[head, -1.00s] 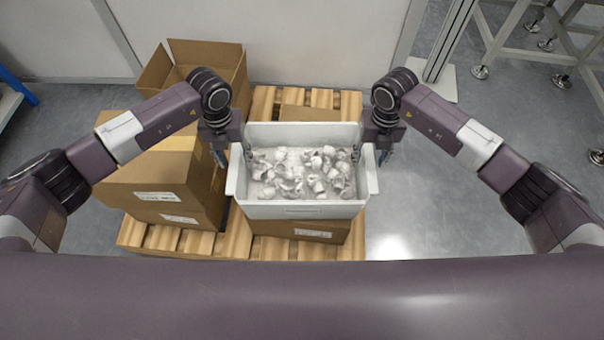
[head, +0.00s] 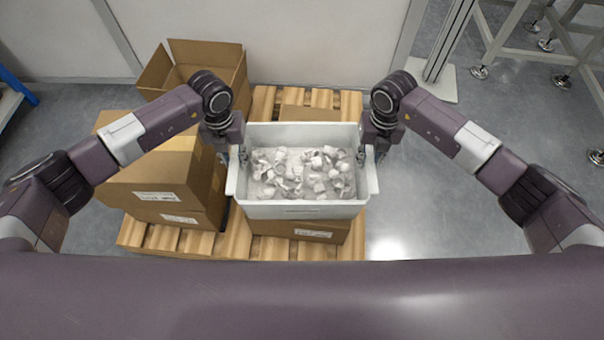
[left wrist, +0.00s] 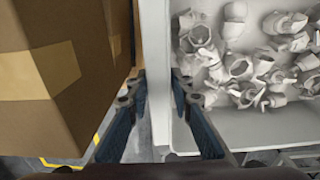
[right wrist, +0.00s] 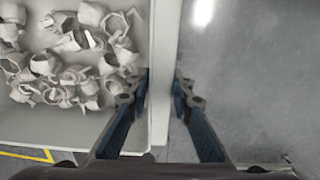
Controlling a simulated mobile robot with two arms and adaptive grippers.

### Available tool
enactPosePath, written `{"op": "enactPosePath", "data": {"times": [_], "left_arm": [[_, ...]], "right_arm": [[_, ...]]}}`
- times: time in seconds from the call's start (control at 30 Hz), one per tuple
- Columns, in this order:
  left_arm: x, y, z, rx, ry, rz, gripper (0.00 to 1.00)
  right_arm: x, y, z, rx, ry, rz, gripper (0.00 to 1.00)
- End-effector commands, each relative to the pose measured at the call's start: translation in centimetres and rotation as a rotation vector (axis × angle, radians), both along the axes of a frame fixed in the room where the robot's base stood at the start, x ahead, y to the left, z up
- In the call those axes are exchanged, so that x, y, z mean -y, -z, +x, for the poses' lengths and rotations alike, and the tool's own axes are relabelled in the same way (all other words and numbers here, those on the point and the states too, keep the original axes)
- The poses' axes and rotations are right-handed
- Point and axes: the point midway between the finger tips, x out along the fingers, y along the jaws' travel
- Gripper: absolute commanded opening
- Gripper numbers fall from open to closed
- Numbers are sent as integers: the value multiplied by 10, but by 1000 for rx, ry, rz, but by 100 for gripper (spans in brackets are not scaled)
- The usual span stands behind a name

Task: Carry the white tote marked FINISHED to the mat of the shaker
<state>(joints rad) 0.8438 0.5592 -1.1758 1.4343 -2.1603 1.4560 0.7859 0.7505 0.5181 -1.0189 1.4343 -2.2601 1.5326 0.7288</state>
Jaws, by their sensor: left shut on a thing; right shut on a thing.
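The white tote (head: 305,210) sits level above a cardboard box in the middle of the head view, full of loose white cap parts (head: 302,172). A small mark on its front wall is too small to read. My left gripper (head: 240,156) is shut on the tote's left wall, and the wall shows between its fingers in the left wrist view (left wrist: 155,60). My right gripper (head: 373,154) is shut on the right wall, which stands between its fingers in the right wrist view (right wrist: 164,60). The shaker's mat cannot be made out.
The cardboard box (head: 300,229) under the tote stands on a wooden pallet (head: 180,240). Closed cartons (head: 160,180) stand close to the left of the tote, and an open carton (head: 190,65) is behind. Grey floor (head: 440,200) is clear on the right; metal frame legs (head: 510,45) stand back right.

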Motion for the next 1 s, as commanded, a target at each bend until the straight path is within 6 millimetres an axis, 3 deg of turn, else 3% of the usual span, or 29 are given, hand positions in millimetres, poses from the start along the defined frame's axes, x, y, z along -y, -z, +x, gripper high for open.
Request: {"op": "enactPosePath", "data": {"times": [0.57,1.0], "left_arm": [[0,-7,2,4,0,1,0],[-1,-37,1,3,0,2,0]], "right_arm": [[0,-7,2,3,0,-1,0],[1,-37,1,3,0,-2,0]]}}
